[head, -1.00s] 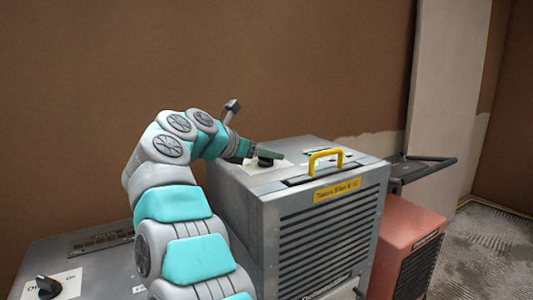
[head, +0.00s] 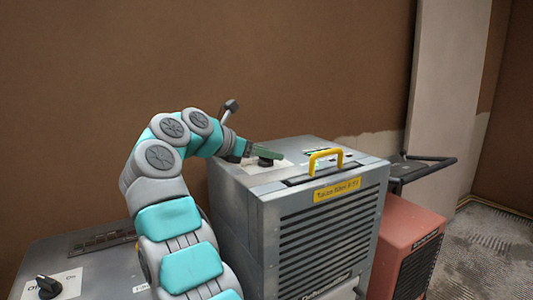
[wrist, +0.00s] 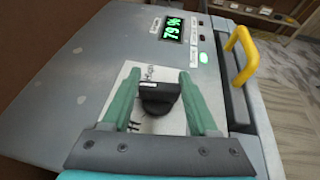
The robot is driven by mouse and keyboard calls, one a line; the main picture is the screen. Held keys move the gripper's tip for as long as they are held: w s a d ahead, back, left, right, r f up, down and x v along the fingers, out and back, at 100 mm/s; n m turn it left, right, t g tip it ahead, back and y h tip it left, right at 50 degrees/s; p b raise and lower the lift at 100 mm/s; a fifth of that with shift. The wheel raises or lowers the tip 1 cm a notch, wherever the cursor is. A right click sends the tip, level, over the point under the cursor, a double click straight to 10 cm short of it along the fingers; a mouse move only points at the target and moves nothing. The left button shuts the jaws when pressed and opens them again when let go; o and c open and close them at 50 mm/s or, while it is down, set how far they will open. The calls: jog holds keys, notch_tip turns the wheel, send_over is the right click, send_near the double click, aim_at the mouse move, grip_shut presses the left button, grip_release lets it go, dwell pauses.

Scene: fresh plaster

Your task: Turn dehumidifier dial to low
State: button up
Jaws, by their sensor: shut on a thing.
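The grey dehumidifier (head: 229,180) stands in the middle of the head view, with its yellow handle (head: 325,158) on top. Its black dial (wrist: 158,98) sits on a white label (wrist: 128,84) on the top panel. Part of a word that looks like "High" shows on the label; the rest is hidden by my fingers. My gripper (wrist: 159,78) has its green fingers on either side of the dial and is shut on it. In the head view the gripper (head: 265,152) is low over the dial (head: 265,162). I cannot tell exactly where the dial points.
A green display (wrist: 173,27) reads about 79%, near a lit green button (wrist: 203,57). A red unit (head: 405,245) stands to the right of the dehumidifier. A grey box (head: 100,262) with another black knob (head: 47,287) is at the lower left.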

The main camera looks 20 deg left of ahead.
dwell(0.3)
jog(key=o, duration=1.4)
